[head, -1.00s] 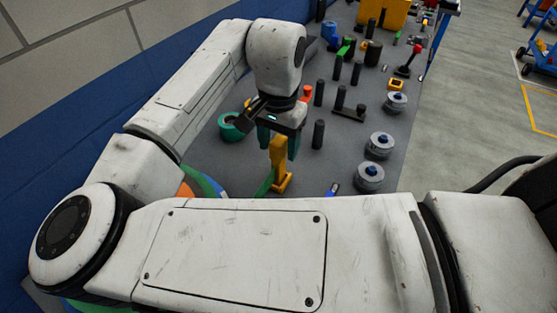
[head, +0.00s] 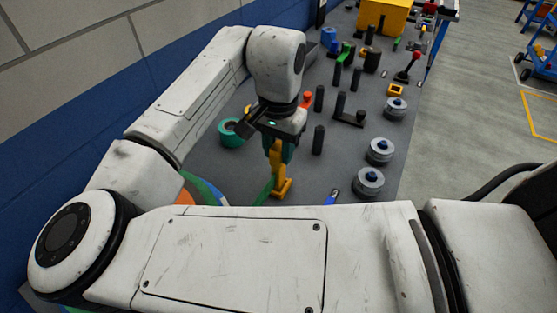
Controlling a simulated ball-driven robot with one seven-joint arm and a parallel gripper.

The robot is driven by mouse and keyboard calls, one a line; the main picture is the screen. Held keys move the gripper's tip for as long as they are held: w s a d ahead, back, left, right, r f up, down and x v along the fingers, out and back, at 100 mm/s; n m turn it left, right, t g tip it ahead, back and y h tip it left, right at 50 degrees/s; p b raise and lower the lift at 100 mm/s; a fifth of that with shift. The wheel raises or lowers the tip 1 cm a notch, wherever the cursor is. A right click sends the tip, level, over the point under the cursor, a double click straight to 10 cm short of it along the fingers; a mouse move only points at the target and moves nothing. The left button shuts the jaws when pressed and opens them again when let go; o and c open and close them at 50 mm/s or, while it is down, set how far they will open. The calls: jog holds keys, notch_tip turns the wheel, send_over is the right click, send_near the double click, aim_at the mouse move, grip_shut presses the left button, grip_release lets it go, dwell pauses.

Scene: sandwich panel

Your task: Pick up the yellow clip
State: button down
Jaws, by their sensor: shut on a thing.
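The yellow clip (head: 280,182) stands upright on the grey bench, with a foot at its lower right end. My gripper (head: 278,150) points down over it and is shut on its upper part. The dark green fingers are on both sides of the clip. The clip's foot looks at or very near the bench top; I cannot tell whether it touches. The clip's top is partly hidden by the gripper.
A green tape roll (head: 231,135) lies left of my gripper. A black post (head: 318,140) stands close on the right. Several grey discs with blue centres (head: 369,182) line the right edge. A yellow bin (head: 383,17) is at the back.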

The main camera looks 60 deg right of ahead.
jog(key=shift+r, duration=0.55)
notch_tip(320, 180, up, 2)
jog(key=shift+r, duration=0.15)
jog(key=s+d+r, duration=0.3)
jog(key=s+r, duration=0.6)
jog(key=s, duration=0.4)
jog(key=shift+s+r+p, duration=0.3)
jog(key=shift+s, duration=0.05)
jog(key=w+d+f+b, duration=0.2)
jog(key=w+f+b, duration=0.3)
jog(key=w+f, duration=0.4)
jog(key=shift+w+f+b, duration=0.35)
jog(key=shift+w+b, duration=0.05)
jog(key=shift+w, duration=2.05)
